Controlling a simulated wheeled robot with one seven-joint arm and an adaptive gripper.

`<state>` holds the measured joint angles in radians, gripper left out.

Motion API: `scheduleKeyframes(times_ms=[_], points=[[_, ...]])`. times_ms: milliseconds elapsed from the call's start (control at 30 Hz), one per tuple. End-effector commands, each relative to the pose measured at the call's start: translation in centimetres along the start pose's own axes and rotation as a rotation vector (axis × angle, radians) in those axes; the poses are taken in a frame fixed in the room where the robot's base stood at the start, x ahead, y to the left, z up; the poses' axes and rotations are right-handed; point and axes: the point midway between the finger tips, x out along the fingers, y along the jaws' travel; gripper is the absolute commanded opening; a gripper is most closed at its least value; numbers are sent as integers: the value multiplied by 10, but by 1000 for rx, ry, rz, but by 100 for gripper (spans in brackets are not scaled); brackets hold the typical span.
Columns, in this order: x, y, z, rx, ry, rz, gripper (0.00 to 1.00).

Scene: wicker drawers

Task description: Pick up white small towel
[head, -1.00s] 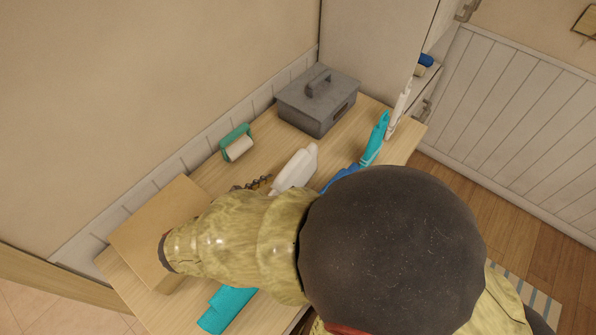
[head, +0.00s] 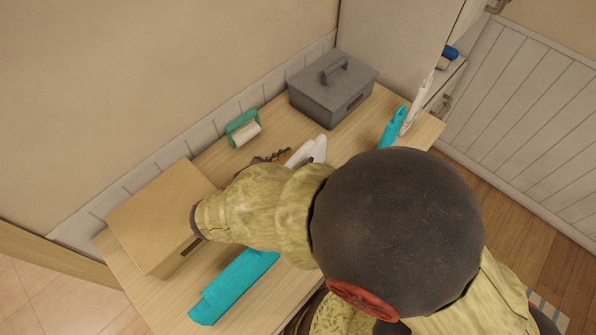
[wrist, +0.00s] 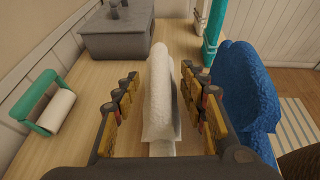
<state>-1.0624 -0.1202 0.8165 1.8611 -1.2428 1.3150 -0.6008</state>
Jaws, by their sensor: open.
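The white small towel (wrist: 160,100) is a long folded or rolled cloth on the wooden table, in the middle of the wrist view. In the head view its far end (head: 308,150) shows beyond my arm, and the rest is hidden. My gripper (wrist: 160,82) is open, with its yellow and dark fingers on both sides of the towel. The left finger stands apart from it; the right one is close to its edge, and I cannot tell whether they touch. In the head view only some dark finger parts (head: 272,157) show.
A blue cloth (wrist: 248,95) is close on the right. A green-framed white roller (head: 243,128) is on the left, and a grey lidded box (head: 333,90) at the back. A teal bottle (head: 392,127), a cardboard box (head: 160,215) and a teal roll (head: 233,287) are also on the table.

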Motion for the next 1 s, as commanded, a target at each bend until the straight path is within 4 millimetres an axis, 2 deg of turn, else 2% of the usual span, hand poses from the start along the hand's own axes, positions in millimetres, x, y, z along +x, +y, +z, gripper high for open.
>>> scheduleKeyframes(times_ms=[33,133,433,1000], points=[[9,0,-2,0,0,-3,42],[17,0,-1,1,0,-2,42],[20,0,0,0,0,1,42],[20,0,0,0,0,0,9]])
